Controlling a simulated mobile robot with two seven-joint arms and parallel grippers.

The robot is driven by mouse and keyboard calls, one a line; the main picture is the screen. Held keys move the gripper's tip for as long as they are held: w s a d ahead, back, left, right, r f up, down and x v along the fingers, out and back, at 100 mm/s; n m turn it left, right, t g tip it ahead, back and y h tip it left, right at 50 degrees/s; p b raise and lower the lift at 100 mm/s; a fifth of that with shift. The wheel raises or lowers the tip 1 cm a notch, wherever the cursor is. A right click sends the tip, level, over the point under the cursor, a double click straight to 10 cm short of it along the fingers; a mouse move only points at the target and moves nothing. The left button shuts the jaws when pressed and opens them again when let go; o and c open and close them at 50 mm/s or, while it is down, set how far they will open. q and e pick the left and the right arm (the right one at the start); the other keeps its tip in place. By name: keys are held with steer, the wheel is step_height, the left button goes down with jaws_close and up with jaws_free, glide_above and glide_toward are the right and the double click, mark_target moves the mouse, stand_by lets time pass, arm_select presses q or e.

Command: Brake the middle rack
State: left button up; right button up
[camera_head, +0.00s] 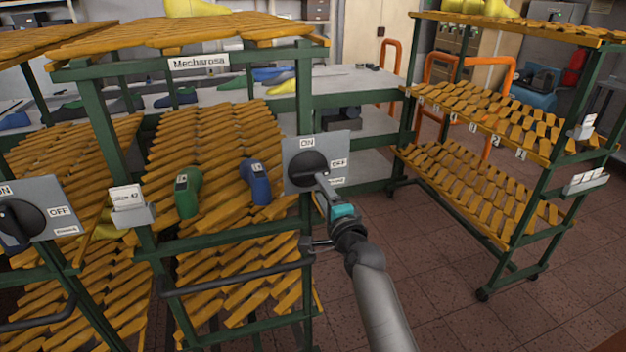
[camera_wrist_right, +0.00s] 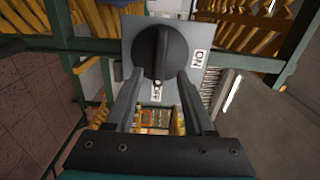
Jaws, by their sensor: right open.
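The middle rack (camera_head: 303,90) is a green frame with slatted orange shelves and a "Mecharosa" sign. On its right post is a grey plate (camera_head: 335,148) marked ON at the top and OFF at the right. The plate carries a black round brake knob (camera_head: 309,166). My right gripper (camera_head: 322,182) is at the knob's lower right. In the right wrist view, its open fingers (camera_wrist_right: 159,84) point at the knob (camera_wrist_right: 157,50), one on each side of its raised grip. One end of that grip lies by the OFF label (camera_wrist_right: 157,91). My left gripper is out of view.
A green last (camera_head: 187,190) and a blue last (camera_head: 256,181) lie on the rack's shelf. A similar knob plate (camera_head: 40,208) stands at the left. A dark handle bar (camera_head: 235,279) crosses below. Another rack (camera_head: 545,190) stands right, with open floor (camera_head: 435,270) between.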

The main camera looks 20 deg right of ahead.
mark_target(312, 176)
steer(key=shift+w+a+b, duration=0.15)
steer(key=shift+w+b, duration=0.6)
steer(key=shift+w, duration=2.45)
jaws_close()
